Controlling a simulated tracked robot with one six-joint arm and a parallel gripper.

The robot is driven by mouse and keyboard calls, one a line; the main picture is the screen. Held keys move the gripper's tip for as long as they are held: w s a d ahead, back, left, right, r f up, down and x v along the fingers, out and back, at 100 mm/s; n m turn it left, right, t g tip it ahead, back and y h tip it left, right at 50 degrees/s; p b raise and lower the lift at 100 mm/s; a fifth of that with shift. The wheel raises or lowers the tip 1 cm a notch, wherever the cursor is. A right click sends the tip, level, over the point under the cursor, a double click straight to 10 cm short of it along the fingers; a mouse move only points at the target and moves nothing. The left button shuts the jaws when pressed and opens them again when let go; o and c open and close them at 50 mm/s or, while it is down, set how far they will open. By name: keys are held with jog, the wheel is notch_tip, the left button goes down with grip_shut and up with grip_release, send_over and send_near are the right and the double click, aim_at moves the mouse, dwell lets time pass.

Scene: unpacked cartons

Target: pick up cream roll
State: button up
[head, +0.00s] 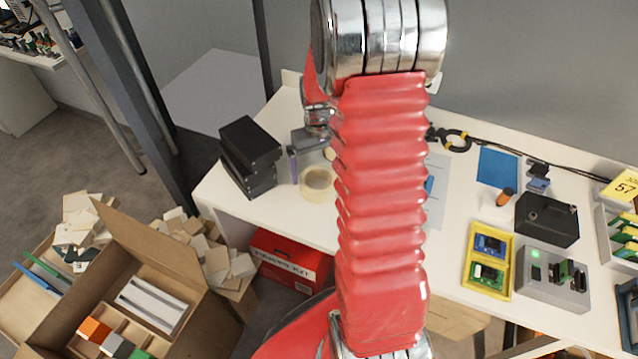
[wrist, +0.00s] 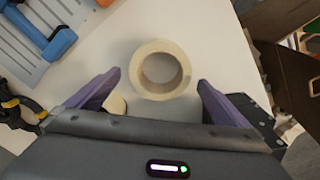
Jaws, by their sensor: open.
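The cream roll (head: 318,183) lies flat on the white table, left of my red arm in the head view. In the wrist view the cream roll (wrist: 160,69) sits just ahead of and between my open fingers, with its round hole showing. My gripper (wrist: 159,82) has purple fingers spread apart, one on each side of the roll, with gaps to it and nothing held. In the head view my gripper (head: 309,158) is small and partly hidden by my arm, above the table near the roll.
Black boxes (head: 249,157) are stacked left of the roll. A small cream round piece (wrist: 114,105) lies by the left finger. A blue-handled tool (wrist: 52,42) rests on a grey sheet (wrist: 85,22). The white table (head: 238,203) is clear in front of the roll.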

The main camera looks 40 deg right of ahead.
jog(key=shift+s+f, duration=0.1)
jog(key=shift+f, duration=2.5)
jog(key=shift+c, duration=0.4)
jog(key=c, duration=1)
